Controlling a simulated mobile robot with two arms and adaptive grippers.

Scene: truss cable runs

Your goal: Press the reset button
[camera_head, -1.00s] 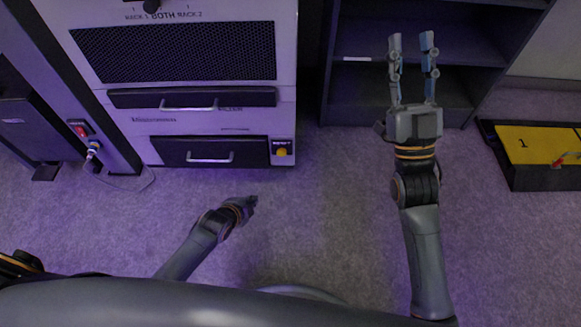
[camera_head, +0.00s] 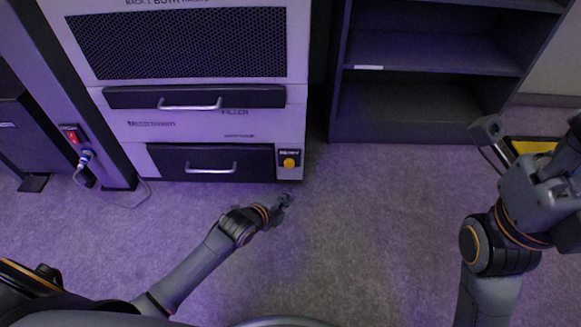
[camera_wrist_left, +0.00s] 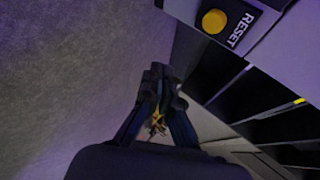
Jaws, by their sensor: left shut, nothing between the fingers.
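The yellow reset button (camera_head: 289,163) sits on a small black plate at the lower right of the grey rack cabinet. It also shows at the top of the left wrist view (camera_wrist_left: 213,21) beside the word RESET. My left gripper (camera_head: 285,199) is below the button in the head view, over the carpet and apart from it. Its fingers are shut and empty in the left wrist view (camera_wrist_left: 162,77). My right gripper (camera_head: 570,145) is at the right edge, far from the button; its fingers are partly cut off, so its opening is unclear.
The cabinet has two dark drawers with bar handles (camera_head: 211,170). A red switch (camera_head: 72,136) and a plugged cable are at left. A dark empty shelf (camera_head: 415,105) stands right of the cabinet. A yellow-topped box (camera_head: 532,146) is partly behind my right arm. Carpet between is clear.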

